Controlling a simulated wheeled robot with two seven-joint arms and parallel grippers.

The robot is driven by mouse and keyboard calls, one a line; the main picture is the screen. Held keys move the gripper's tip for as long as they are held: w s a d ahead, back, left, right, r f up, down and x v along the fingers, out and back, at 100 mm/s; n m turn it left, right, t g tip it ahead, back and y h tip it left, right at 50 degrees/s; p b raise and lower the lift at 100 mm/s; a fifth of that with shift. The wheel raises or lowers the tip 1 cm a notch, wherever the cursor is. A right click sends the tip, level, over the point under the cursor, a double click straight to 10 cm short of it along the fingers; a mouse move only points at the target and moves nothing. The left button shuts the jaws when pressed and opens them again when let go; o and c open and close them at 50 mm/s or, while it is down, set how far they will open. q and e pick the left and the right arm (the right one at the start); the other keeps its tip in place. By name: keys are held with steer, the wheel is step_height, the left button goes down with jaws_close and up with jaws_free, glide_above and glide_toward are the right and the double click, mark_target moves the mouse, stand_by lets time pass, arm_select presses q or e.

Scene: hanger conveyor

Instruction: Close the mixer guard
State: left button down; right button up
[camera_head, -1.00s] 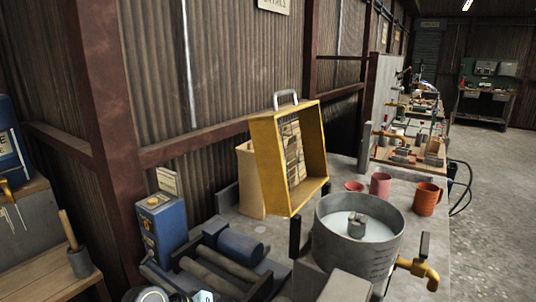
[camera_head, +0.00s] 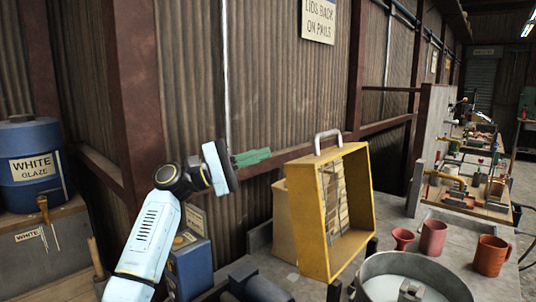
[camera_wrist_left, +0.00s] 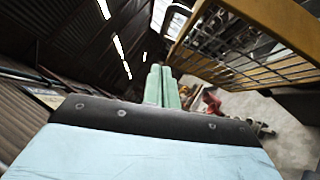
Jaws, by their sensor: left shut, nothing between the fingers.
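The mixer guard (camera_head: 328,258) is a yellow box-like frame with a wire grille and a grey handle (camera_head: 328,137) on top. It stands raised and open behind the round grey mixer tub (camera_head: 372,282), whose front is cut off by the bottom of the head view. My left gripper (camera_head: 266,155) has green fingers, shut and empty, pointing right. It is to the left of the guard in the head view, apart from it. In the left wrist view, the shut fingers (camera_wrist_left: 161,86) show in the middle and the guard's yellow frame and grille (camera_wrist_left: 230,45) at upper right. My right gripper is not in view.
Red cups (camera_head: 433,238) stand on the bench right of the guard. A blue box (camera_head: 192,262) stands behind my left arm. A corrugated wall (camera_head: 275,70) with brown posts runs close behind. A blue glaze drum (camera_head: 30,165) is at the far left.

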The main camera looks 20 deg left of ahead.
arm_select(q)
steer(key=w+d+r+p, duration=0.1)
steer(key=d+r+p, duration=0.2)
steer(key=d, duration=0.7)
steer(key=shift+w+r, duration=0.4)
steer(key=shift+d, duration=0.1)
